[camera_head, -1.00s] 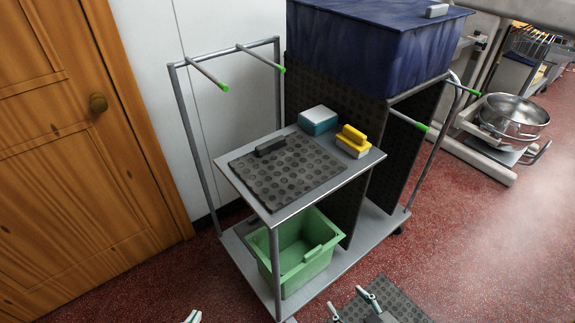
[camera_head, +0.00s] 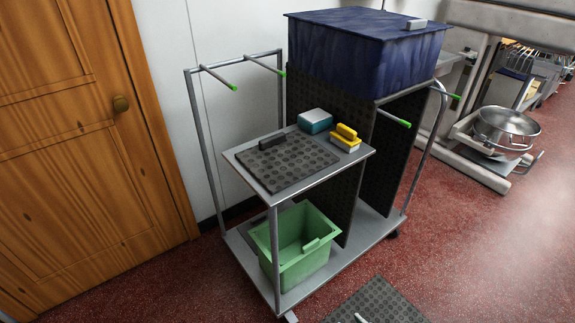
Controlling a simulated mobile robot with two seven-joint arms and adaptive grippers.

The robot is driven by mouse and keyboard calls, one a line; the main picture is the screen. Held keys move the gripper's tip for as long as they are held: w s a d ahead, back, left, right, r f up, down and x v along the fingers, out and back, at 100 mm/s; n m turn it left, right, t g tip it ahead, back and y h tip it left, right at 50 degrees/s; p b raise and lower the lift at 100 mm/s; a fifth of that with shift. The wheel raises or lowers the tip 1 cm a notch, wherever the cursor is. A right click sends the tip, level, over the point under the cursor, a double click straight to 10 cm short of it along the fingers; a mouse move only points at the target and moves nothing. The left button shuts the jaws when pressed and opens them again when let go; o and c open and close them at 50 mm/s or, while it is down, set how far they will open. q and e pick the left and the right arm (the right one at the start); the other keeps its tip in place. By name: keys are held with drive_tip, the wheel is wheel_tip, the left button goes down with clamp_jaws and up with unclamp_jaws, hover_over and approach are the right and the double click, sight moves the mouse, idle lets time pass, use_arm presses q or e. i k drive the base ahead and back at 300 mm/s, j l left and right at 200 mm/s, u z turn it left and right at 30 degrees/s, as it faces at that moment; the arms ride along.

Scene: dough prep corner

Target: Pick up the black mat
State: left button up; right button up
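A black mat (camera_head: 375,303) with raised dots lies on the red floor at the bottom of the head view, cut off by the lower edge. A second dark dotted mat (camera_head: 288,164) with a dark handle lies on the cart's upper shelf. A small pale tip, which seems to be part of my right gripper (camera_head: 360,318), shows at the bottom edge in front of the floor mat. Whether it touches the mat, and whether the gripper is open, I cannot tell. My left gripper is not clearly visible.
The grey cart (camera_head: 345,252) carries a blue bin (camera_head: 365,60), a teal-and-white sponge (camera_head: 315,121), a yellow brush (camera_head: 345,138) and a green tub (camera_head: 300,252). Green-tipped bars stick out from it. A wooden door (camera_head: 85,150) is at left, a metal pot (camera_head: 505,130) at right. Floor at lower right is clear.

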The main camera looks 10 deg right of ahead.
sight(280, 161)
drive_tip(key=z, duration=0.35)
drive_tip(key=k+z, duration=0.15)
drive_tip(key=z, duration=0.2)
drive_tip(key=l+z, duration=0.1)
drive_tip(key=z, duration=0.75)
drive_tip(key=j+z, duration=0.15)
drive_tip(key=z, duration=0.75)
drive_tip(key=k+j, duration=0.15)
drive_tip(key=j, duration=0.2)
drive_tip(key=k+j, duration=0.1)
drive_tip(key=j, duration=0.25)
drive_tip(key=k+j, duration=0.15)
drive_tip(key=j, duration=0.25)
drive_tip(key=k+j, duration=0.15)
drive_tip(key=j, duration=0.2)
drive_tip(key=k+j, duration=0.15)
drive_tip(key=j, duration=0.2)
